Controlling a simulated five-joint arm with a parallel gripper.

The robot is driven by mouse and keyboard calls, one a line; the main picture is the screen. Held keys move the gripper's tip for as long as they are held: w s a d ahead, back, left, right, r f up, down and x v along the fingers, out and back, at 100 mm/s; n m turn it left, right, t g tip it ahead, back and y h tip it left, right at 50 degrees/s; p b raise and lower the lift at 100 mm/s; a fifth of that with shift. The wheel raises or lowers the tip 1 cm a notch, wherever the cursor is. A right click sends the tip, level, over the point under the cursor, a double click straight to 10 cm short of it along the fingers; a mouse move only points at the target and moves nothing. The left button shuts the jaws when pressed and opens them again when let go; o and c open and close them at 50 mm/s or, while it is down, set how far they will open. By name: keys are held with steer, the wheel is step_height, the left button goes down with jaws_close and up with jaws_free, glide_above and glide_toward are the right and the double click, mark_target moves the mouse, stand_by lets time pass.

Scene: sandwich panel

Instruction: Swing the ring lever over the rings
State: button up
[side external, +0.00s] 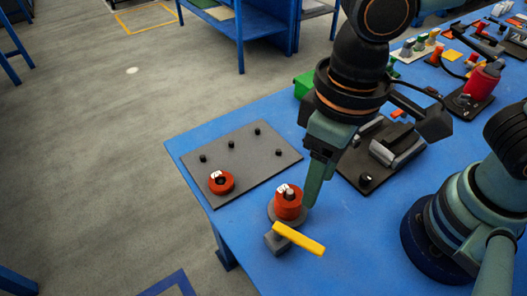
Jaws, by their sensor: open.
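A stack of red rings (288,204) stands on a small round grey base (270,216) near the table's front left edge. The yellow ring lever (298,238) sits on a grey block (277,243) in front of the stack, and it points to the lower right, beside the rings and not over them. My gripper (311,202) points down just right of the stack. It is open, and its far finger is partly hidden. I cannot tell whether it touches the rings.
A dark grey plate (240,155) with several black pegs lies at the left; one red ring (221,183) sits on it. A black fixture (385,150) with a grey block lies behind my gripper. A red cylinder device (480,85) and other parts fill the back right.

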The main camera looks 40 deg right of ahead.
steer(key=w+d+r+m+t, duration=0.2)
steer(key=w+d, duration=0.4)
steer(key=d, duration=0.5)
steer(key=w+d+r+m+t, duration=0.2)
steer(key=w+d, duration=0.3)
steer(key=d, duration=0.7)
steer(key=shift+w+d+r+t, duration=0.25)
steer(key=shift+w+r+t, duration=0.1)
steer(key=shift+r+t, duration=0.4)
steer(key=n+g, duration=0.4)
steer(key=g, duration=0.2)
glide_toward(309, 244)
step_height(309, 244, down, 8)
steer(key=shift+s+a+r, duration=0.1)
steer(key=shift+c, duration=0.3)
